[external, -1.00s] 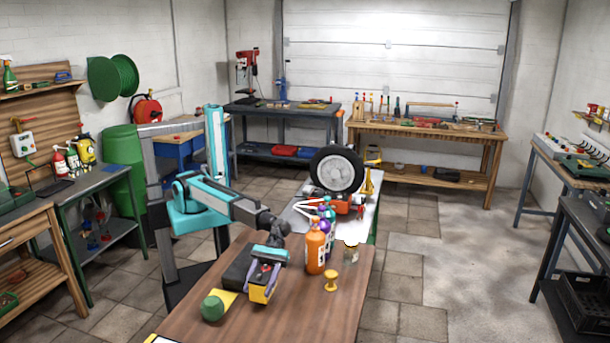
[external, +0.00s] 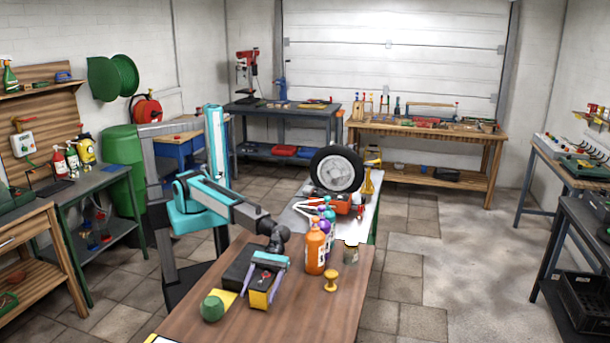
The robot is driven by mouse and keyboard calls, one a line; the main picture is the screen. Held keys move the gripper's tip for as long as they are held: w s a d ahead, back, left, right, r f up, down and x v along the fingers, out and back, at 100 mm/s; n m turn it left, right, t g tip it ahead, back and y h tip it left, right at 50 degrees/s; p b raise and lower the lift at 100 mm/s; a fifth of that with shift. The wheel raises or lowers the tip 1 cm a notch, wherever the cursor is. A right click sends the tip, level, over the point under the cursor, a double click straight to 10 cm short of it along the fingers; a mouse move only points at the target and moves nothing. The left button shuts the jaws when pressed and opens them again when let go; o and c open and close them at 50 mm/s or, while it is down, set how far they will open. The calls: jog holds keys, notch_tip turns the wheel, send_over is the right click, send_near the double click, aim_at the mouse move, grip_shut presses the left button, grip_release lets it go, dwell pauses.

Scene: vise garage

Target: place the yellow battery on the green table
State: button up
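The yellow battery (external: 259,298), a block with a yellow lower part and a black top, sits on the brown table at the front. My gripper (external: 260,291) is over it, pointing down, with one purple finger on each side of the battery. I cannot tell whether the fingers touch its sides or stand slightly apart. A table (external: 374,235) with a pale metal top and a strip of green at its side stands behind the brown table; it carries a wheel and tools.
An orange bottle (external: 315,251), with other bottles behind it, stands right of my gripper. A yellow knob-shaped piece (external: 331,281) and a can (external: 350,256) are nearby. A black block (external: 238,268) and a green round object (external: 212,307) lie to the left. The brown table's front right is clear.

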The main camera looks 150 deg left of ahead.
aim_at(267, 272)
jog(key=shift+r, duration=0.15)
jog(key=shift+v, duration=3.75)
jog(key=shift+o, duration=0.5)
